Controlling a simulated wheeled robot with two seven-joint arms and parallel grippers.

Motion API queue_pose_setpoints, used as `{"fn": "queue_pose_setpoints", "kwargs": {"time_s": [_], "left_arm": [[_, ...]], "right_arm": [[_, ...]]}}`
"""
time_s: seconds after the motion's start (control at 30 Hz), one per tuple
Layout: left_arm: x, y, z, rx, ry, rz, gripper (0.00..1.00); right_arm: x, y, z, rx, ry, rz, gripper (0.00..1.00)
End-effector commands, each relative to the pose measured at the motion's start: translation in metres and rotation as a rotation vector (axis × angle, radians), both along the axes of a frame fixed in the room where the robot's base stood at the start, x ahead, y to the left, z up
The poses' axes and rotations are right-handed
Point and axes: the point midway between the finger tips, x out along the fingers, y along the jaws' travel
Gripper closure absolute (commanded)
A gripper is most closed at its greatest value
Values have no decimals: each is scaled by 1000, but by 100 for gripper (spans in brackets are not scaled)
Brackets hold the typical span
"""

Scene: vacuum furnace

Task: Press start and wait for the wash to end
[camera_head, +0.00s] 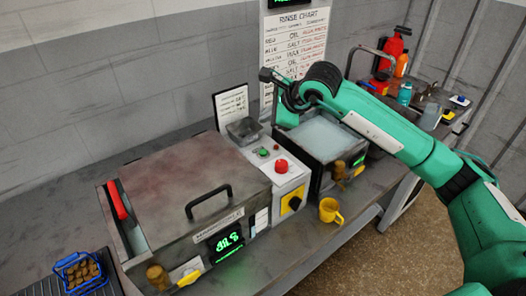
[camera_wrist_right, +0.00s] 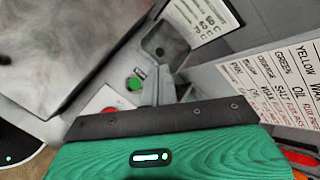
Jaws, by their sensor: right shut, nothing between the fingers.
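The metal machine (camera_head: 165,185) has a closed lid with a black handle (camera_head: 208,201). Its front display (camera_head: 225,243) shows green characters that I cannot read for certain. The control panel beside the lid carries a green button (camera_head: 263,152) and a large red button (camera_head: 282,166). The green button (camera_wrist_right: 134,84) and part of the red button (camera_wrist_right: 104,98) also show in the right wrist view. My right gripper (camera_head: 268,76) is shut and empty, raised above and behind the panel, apart from the buttons. My left gripper is not in view.
An open basin (camera_head: 325,138) with pale liquid stands right of the panel, under my right arm. A yellow mug (camera_head: 330,210) stands near the bench's front edge. A blue basket (camera_head: 80,272) sits at lower left. A rinse chart (camera_head: 292,42) hangs behind.

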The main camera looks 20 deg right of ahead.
Motion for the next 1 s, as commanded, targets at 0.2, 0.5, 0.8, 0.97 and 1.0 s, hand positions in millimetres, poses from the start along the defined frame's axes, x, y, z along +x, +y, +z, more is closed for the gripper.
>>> {"fn": "queue_pose_setpoints", "kwargs": {"time_s": [0.2,0.5,0.8,0.97,1.0], "left_arm": [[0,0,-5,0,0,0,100],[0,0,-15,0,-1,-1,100],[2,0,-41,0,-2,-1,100],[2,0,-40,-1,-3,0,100],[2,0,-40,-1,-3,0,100]], "right_arm": [[0,0,-19,-1,1,0,100],[-1,0,-63,0,3,0,100],[0,0,-86,1,0,1,100],[0,0,-85,1,0,1,100],[0,0,-85,1,1,1,100]]}}
